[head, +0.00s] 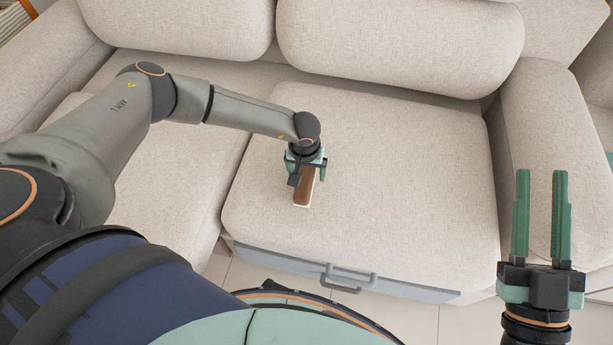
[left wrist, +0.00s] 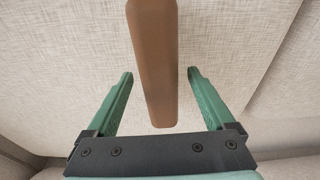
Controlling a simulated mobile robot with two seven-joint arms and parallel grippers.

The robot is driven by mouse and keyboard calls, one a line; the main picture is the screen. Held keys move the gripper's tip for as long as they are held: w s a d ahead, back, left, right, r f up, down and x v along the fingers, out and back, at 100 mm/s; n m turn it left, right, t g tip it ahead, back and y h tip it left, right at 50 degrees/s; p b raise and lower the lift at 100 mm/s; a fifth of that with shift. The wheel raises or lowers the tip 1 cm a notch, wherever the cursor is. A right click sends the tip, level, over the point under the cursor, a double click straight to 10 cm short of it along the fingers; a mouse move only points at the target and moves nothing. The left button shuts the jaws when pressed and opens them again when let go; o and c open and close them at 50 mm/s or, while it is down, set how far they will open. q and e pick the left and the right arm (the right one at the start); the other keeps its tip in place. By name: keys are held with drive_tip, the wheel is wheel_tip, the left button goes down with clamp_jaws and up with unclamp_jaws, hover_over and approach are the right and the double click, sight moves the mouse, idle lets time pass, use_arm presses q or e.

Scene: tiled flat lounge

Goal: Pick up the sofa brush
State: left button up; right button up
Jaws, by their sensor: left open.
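The sofa brush (head: 305,190) has a brown wooden back with a pale edge along its lower end. It lies on the right seat cushion of the sofa. In the left wrist view the brush (left wrist: 154,60) runs from the top edge down to the gripper's palm. My left gripper (head: 304,172) is over the brush and hides part of it. In the left wrist view its two green fingers (left wrist: 159,74) are apart, one on each side of the brush, with a gap on both sides. My right gripper (head: 541,172) is open and empty, fingers up, at the right.
The beige sofa seat cushion (head: 400,170) is clear around the brush. Back cushions (head: 400,45) stand behind it and an armrest (head: 545,130) is at the right. A grey front panel with a handle (head: 347,279) is below the seat, above the tiled floor (head: 408,318).

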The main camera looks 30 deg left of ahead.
use_arm(q)
clamp_jaws()
idle(0.8)
